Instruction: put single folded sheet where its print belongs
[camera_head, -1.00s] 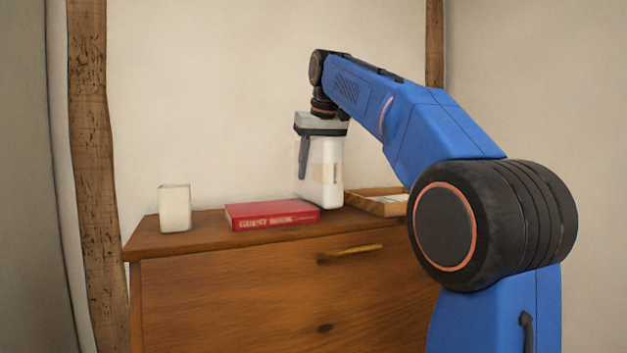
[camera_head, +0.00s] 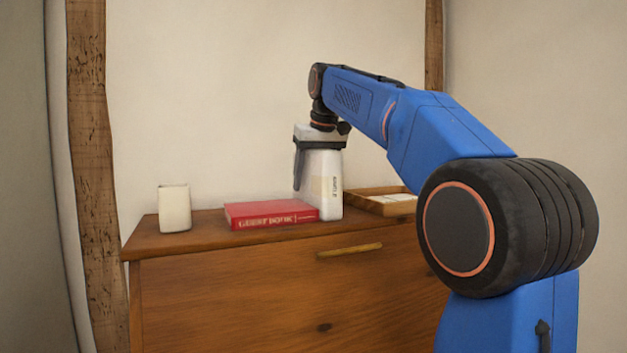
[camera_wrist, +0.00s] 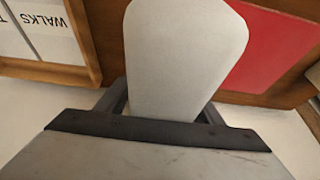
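My gripper (camera_head: 318,165) points down over the dresser and is shut on a white bottle (camera_head: 331,195) with small print on its side. In the wrist view the bottle (camera_wrist: 186,50) fills the space between the fingers. Its base is at or close to the dresser top, beside the right end of the red book; I cannot tell if it touches. White printed paper (camera_wrist: 52,32) lies in the wooden tray (camera_wrist: 85,35); one piece reads "WALKS", another shows only a "T". The tray (camera_head: 372,209) is right of the bottle. I cannot tell which paper is the single folded sheet.
A red guest book (camera_head: 270,215) lies flat left of the bottle. A cream cup (camera_head: 174,208) stands at the left end of the wooden dresser (camera_head: 230,290). The wall is close behind. Some dresser top is bare between cup and book.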

